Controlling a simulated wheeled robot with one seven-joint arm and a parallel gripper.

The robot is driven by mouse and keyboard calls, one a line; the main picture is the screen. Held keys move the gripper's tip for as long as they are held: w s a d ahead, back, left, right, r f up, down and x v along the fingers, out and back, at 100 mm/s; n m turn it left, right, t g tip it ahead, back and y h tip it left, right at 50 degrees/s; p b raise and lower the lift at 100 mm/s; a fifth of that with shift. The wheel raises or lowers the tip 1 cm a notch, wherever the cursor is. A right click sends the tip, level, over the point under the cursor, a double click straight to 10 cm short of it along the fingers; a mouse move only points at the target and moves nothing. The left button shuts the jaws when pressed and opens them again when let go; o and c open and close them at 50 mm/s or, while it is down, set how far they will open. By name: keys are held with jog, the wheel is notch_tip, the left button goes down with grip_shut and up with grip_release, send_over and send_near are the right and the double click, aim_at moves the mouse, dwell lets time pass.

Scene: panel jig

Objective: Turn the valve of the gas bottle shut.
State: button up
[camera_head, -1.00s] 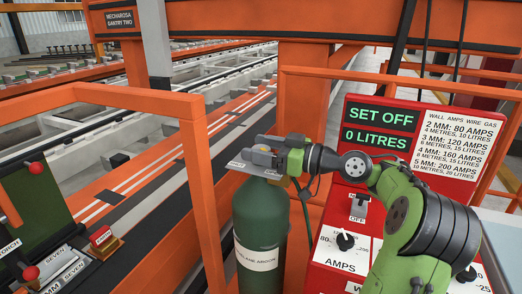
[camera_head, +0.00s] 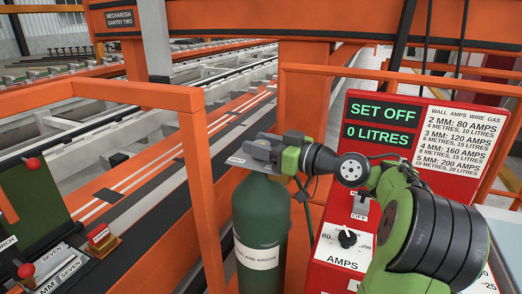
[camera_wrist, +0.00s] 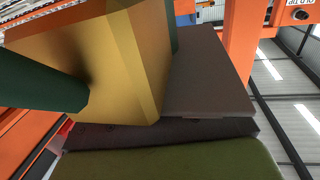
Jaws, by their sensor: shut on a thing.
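My gripper (camera_head: 252,153) is at the top of the bottle and hides the valve in the head view. In the wrist view a large brass-coloured valve (camera_wrist: 115,60) fills the upper left, close against my grey fingers (camera_wrist: 205,80). My gripper is shut on the valve. How far the valve is turned cannot be seen.
The red panel (camera_head: 329,250) stands just right of the bottle; its display (camera_head: 378,125) reads SET OFF and 0 LITRES. An orange frame post (camera_head: 202,200) rises close on the left. A green board (camera_head: 35,195) with red knobs is at far left.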

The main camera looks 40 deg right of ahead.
jog(key=m+h, duration=0.2)
jog(key=h, duration=0.1)
jog(key=m+t+h+b, duration=0.1)
jog(key=h, duration=0.1)
jog(key=shift+a+r+m, duration=0.25)
jog(key=shift+m, duration=0.05)
jog(key=m+h, duration=0.2)
jog(key=h, duration=0.2)
jog(key=m+g+h, duration=0.1)
jog(key=m+h, duration=0.2)
jog(key=h, duration=0.1)
jog(key=shift+a+r+h, duration=0.1)
jog(key=shift+r+h, duration=0.05)
jog(key=shift+h, duration=0.15)
jog(key=m+g+h, duration=0.4)
jog(key=m+h, duration=0.1)
jog(key=shift+w+h, duration=0.15)
jog(key=shift+h, duration=0.25)
jog(key=shift+d+m+g+h, duration=0.2)
jog(key=shift+m+g+h, duration=0.8)
jog(key=shift+g, duration=0.5)
jog(key=shift+s+d+m+g+h, duration=0.1)
jog(key=shift+s+m+g+h, duration=0.2)
jog(key=shift+m+h, duration=0.1)
jog(key=o, duration=1)
jog(key=shift+w, duration=0.1)
jog(key=shift+c, duration=0.2)
